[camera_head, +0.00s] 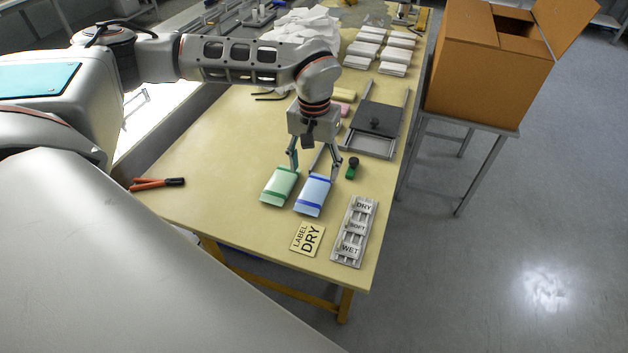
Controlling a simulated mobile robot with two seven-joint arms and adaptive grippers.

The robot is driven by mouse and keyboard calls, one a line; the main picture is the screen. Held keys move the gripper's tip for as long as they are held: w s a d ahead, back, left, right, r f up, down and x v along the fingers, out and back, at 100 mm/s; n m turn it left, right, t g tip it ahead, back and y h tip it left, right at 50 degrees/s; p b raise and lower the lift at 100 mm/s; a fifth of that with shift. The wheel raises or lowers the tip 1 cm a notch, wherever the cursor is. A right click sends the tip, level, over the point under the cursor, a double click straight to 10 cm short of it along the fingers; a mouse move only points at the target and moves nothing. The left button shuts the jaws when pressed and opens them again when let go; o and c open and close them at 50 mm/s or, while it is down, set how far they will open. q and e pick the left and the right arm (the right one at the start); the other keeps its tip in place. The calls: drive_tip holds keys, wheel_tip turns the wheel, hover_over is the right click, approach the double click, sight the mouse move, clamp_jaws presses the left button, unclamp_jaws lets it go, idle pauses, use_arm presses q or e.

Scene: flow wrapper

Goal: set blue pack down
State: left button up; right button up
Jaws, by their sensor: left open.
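The blue pack (313,195), pale with darker blue bands, lies on the yellow table near its front right part. A green pack (279,186) lies just left of it, a narrow gap between them. My left gripper (315,174) is open above the blue pack, one finger toward the green pack's upper end, the other at the blue pack's right side. Whether either finger touches a pack cannot be told. My right gripper is not in view.
A "LABEL DRY" card (308,239) and a DRY/SOFT/WET holder (353,232) lie in front. A green-black stamp-like object (352,168) is close on the right. A grey plate device (375,125) and white stacks (378,52) are behind. Orange-handled pliers (158,183) lie left.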

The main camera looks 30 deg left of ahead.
use_arm(q)
wheel_tip(320, 180, up, 4)
hover_over(315, 190)
drive_tip(key=shift+s+r, duration=0.1)
drive_tip(key=shift+s, duration=0.15)
wheel_tip(315, 190, down, 12)
drive_tip(key=shift+r, duration=0.1)
drive_tip(key=shift+w+r, duration=0.15)
drive_tip(key=shift+r, duration=1.65)
